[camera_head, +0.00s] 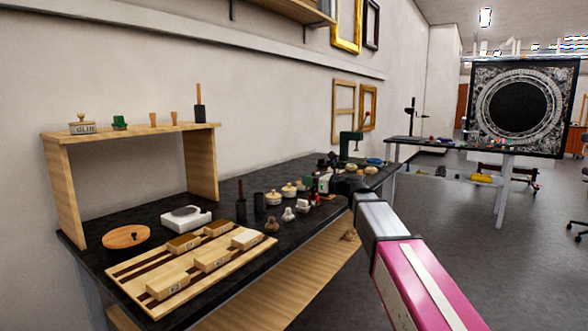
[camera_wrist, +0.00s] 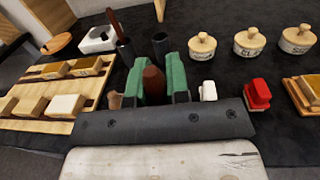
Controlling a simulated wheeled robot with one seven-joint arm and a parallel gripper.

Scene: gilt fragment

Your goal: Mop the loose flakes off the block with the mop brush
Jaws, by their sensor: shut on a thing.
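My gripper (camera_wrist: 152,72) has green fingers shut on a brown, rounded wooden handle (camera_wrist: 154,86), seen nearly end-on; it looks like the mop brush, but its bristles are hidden. In the head view my gripper (camera_head: 326,184) is small, above the dark bench and right of the board. Several blocks lie on a striped wooden board, among them a gold-brown one (camera_head: 183,243) and paler ones (camera_head: 211,259). The wrist view shows them at left, including a gold-topped block (camera_wrist: 88,65) and a whitish block (camera_wrist: 67,105). My gripper is apart from them. Loose flakes are too small to make out.
The striped board (camera_head: 130,290) lies at the bench's front left. A dark cup holding a brown-handled tool (camera_wrist: 124,50), an empty-looking dark cup (camera_wrist: 160,46), lidded jars (camera_wrist: 250,42) and a red item (camera_wrist: 257,94) stand around the gripper. A wooden shelf (camera_head: 130,132) spans the back.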

